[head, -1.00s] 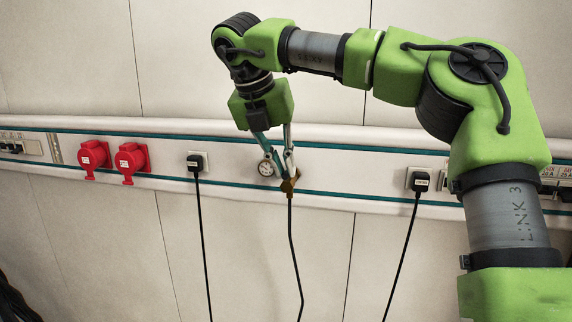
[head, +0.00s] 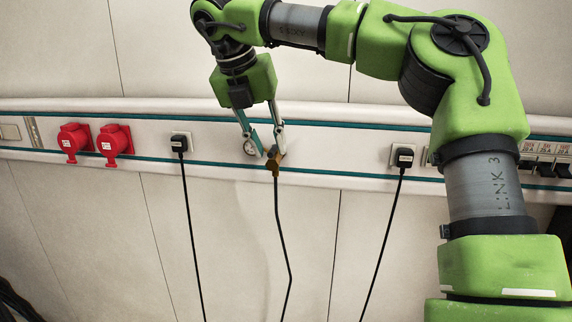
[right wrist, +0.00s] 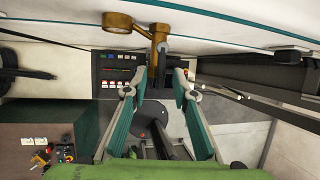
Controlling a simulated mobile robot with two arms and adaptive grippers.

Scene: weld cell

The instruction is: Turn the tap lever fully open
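The brass tap (head: 274,166) sits on the wall rail in the head view, with a hose hanging below it. It also shows in the right wrist view (right wrist: 158,34), with a round gauge (right wrist: 117,23) on its side branch. A small grey part at the tap (right wrist: 163,46) may be the lever; its angle is unclear. My right gripper (head: 271,152) is right at the tap in the head view. In the right wrist view its fingers (right wrist: 160,78) are apart with nothing gripped between them, and the tap is just beyond the tips. Contact cannot be told. My left gripper is out of view.
The gauge (head: 250,147) is close beside the fingers. Two red sockets (head: 114,144) are to the left on the rail. Black plugs with hanging cables (head: 180,143) (head: 404,157) flank the tap. The wall below the rail is otherwise bare.

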